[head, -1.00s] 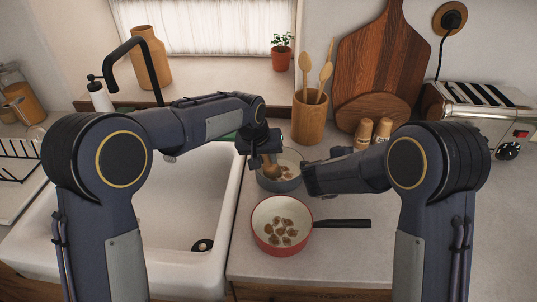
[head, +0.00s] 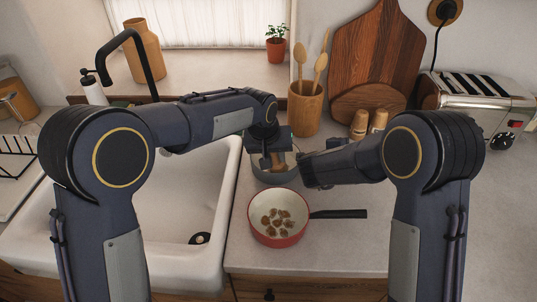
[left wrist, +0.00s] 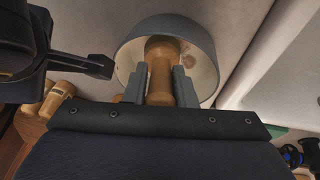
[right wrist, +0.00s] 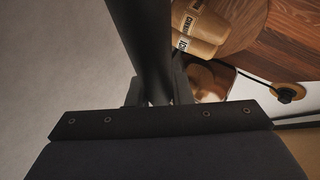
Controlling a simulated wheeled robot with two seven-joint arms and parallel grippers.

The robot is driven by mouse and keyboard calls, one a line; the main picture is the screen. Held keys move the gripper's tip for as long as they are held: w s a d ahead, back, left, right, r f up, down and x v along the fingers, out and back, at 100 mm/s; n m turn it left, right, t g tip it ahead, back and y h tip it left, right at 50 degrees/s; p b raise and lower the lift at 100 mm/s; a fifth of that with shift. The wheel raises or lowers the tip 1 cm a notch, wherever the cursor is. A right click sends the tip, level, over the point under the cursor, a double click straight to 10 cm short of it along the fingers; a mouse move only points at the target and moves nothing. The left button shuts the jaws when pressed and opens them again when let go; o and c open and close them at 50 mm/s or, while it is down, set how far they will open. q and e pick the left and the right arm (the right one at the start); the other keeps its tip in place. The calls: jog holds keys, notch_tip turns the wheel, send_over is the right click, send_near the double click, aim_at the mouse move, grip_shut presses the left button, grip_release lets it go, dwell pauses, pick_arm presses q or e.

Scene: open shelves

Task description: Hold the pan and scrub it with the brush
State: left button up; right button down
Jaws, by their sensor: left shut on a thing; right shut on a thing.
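My left gripper (head: 270,152) is shut on the wooden brush (head: 277,163). The brush reaches down into the grey pan (head: 272,178), which sits behind the red pan. In the left wrist view the brush (left wrist: 161,72) stands between the fingers, its far end inside the cream-lined grey pan (left wrist: 185,27) near brown spots. Whether its tip touches the bottom is hidden. My right gripper (head: 307,172) is at the grey pan's right side. In the right wrist view its fingers are shut on the black handle (right wrist: 143,45).
A red pan (head: 258,232) with several brown spots stands in front, its black handle pointing right. The white sink (head: 175,205) is on the left. A utensil crock (head: 305,112), shakers (head: 367,125), cutting boards (head: 380,50) and toaster (head: 480,100) stand behind. The right front counter is clear.

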pick_arm(q)
jog(key=shift+w+d, duration=0.7)
jog(key=shift+w, duration=0.3)
jog(key=shift+s+a+f, duration=0.1)
jog(key=shift+s+a, duration=0.65)
jog(key=shift+s, duration=0.25)
